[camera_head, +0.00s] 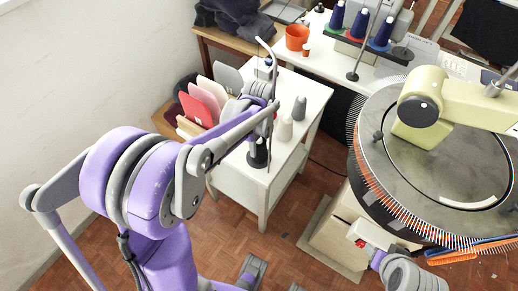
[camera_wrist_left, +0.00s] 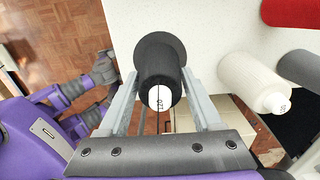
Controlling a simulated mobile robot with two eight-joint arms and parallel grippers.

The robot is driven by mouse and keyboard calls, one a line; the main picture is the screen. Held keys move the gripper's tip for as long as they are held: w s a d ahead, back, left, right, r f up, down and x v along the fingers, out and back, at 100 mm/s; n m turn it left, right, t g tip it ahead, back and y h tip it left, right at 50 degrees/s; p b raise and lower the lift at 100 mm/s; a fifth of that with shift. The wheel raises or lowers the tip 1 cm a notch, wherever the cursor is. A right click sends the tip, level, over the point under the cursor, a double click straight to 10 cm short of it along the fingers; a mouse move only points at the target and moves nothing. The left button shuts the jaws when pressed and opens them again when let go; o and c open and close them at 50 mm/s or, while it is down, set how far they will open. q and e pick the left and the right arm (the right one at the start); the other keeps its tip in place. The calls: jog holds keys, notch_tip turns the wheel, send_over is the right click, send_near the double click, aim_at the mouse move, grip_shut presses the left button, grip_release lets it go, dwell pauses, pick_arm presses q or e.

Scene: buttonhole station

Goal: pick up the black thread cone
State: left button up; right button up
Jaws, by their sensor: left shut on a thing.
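The black thread cone (camera_head: 259,154) is near the front edge of the white side table in the head view. In the left wrist view the black cone (camera_wrist_left: 160,55) sits between the two grey fingers, its white top end marked with a label. My left gripper (camera_wrist_left: 160,95) is shut on it. In the head view the left gripper is mostly hidden by its own arm links. I cannot tell whether the cone's base touches the table. Part of my right arm shows at the lower right of the head view, with its fingers unclear.
A white cone (camera_head: 284,128) and a grey cone (camera_head: 299,108) stand behind the black one on the white side table (camera_head: 262,180). Red and grey panels (camera_head: 205,100) stand to the left. A large round machine (camera_head: 440,150) fills the right. An orange cup (camera_head: 297,37) stands at the back.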

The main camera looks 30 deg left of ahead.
pick_arm(q)
jog(key=c, duration=0.5)
jog(key=shift+c, duration=0.2)
notch_tip(320, 180, up, 11)
jog(key=shift+f+p, duration=0.2)
jog(key=shift+p, duration=0.45)
jog(key=shift+r, duration=0.5)
jog(key=shift+f, duration=0.1)
